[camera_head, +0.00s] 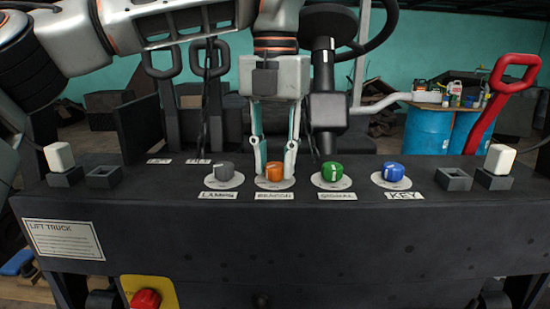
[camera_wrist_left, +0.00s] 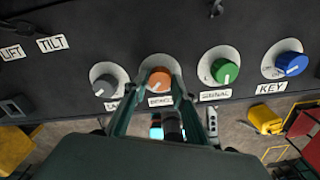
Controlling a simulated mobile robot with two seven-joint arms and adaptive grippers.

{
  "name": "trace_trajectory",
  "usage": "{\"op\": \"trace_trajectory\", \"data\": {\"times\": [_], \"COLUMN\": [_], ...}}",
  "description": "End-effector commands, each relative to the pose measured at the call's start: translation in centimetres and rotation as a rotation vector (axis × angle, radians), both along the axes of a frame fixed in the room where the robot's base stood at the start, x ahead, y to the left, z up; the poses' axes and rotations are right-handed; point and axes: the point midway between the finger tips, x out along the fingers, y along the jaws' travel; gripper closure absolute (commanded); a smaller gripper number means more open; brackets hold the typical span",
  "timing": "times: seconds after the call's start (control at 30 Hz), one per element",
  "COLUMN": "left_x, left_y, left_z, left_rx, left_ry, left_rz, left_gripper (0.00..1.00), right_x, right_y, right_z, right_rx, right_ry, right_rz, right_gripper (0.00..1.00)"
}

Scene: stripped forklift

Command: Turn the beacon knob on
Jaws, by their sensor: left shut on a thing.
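The orange beacon knob (camera_head: 274,172) sits on a white round plate above the BEACON label (camera_head: 275,195) on the dark panel. My left gripper (camera_head: 275,165) comes down from above, with its fingers on either side of this knob and shut on it. In the left wrist view the orange knob (camera_wrist_left: 158,79) shows between the two fingertips (camera_wrist_left: 155,92), with a pale pointer mark on it. The fingers partly cover the label there. My right gripper is not in view.
The grey LAMPS knob (camera_head: 223,171) is close on the left, and the green SIGNAL knob (camera_head: 331,172) and blue KEY knob (camera_head: 393,172) are on the right. A red emergency button (camera_head: 145,299) is on the front face. A red lever (camera_head: 495,100) rises at right.

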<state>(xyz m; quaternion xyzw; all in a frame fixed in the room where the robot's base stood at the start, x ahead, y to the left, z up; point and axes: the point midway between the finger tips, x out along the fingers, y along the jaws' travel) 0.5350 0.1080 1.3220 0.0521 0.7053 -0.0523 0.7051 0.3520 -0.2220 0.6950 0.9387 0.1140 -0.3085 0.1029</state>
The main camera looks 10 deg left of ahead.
Motion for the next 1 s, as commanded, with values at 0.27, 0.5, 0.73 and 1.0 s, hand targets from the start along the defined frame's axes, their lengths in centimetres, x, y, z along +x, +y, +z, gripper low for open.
{"op": "trace_trajectory", "data": {"times": [0.27,0.5,0.73,1.0], "left_x": [-0.01,-0.01,-0.01,-0.01], "left_y": [-0.02,-0.01,0.0,-0.01], "left_z": [0.04,0.03,0.03,0.03], "left_rx": [0.0,0.0,0.0,0.0], "left_ry": [-0.001,0.0,0.0,-0.001], "left_rz": [-0.161,-0.228,-0.245,-0.245], "left_gripper": [0.96,0.96,0.95,0.96], "right_x": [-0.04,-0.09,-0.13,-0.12], "right_y": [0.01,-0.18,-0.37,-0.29], "right_z": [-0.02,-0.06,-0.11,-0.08], "right_rx": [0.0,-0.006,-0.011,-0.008], "right_ry": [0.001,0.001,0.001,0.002], "right_rz": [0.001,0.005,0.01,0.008], "right_gripper": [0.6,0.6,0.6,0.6]}}
